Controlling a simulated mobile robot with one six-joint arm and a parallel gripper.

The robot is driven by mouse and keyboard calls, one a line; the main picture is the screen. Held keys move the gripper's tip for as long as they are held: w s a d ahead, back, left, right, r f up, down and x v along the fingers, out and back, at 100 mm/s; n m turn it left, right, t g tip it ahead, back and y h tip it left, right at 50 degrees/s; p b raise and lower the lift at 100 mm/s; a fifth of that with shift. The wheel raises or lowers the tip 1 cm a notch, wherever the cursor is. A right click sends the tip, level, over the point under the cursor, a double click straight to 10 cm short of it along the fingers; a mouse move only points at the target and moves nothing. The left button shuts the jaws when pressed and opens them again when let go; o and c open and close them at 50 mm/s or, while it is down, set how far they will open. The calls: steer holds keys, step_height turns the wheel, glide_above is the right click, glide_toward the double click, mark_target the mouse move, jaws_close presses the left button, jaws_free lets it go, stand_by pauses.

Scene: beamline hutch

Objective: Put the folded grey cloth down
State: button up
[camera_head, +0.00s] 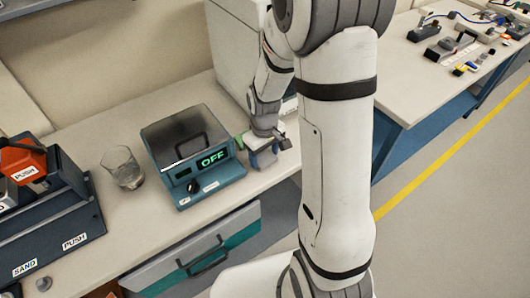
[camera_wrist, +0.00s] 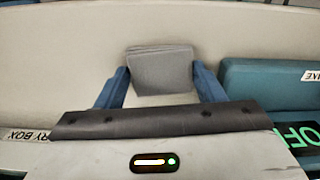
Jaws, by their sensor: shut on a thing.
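My gripper (camera_wrist: 160,84) shows in the wrist view with its two blue fingers shut on the folded grey cloth (camera_wrist: 160,66). The cloth looks like a small, flat, layered pad between the fingertips, over the pale bench top. In the head view my gripper (camera_head: 264,158) is low at the bench, just right of the teal device with the OFF display. The cloth is hard to make out there. I cannot tell whether it touches the bench.
The teal device (camera_head: 209,188) stands close beside my gripper, with a clear glass (camera_head: 122,168) to its left. A pale box (camera_head: 236,50) stands behind. A blue-grey unit with a red part (camera_head: 25,158) is at far left. The bench (camera_head: 110,232) has free room along its front.

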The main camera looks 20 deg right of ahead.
mark_target(262, 158)
steer(key=shift+f, duration=0.15)
steer(key=o, duration=0.9)
steer(key=shift+o, duration=0.2)
steer(key=r, duration=0.5)
steer(key=r+b, duration=0.1)
steer(key=r, duration=0.1)
steer(key=shift+a+r, duration=0.3)
steer(key=shift+a, duration=0.05)
steer(key=s+r+m+t, duration=0.3)
steer(key=s+r+m, duration=0.1)
steer(key=s+r, duration=0.7)
steer(key=s+d, duration=0.1)
steer(key=s, duration=0.2)
steer(key=shift+s+m, duration=0.15)
steer(key=shift+m, duration=0.25)
steer(key=shift+r, duration=0.1)
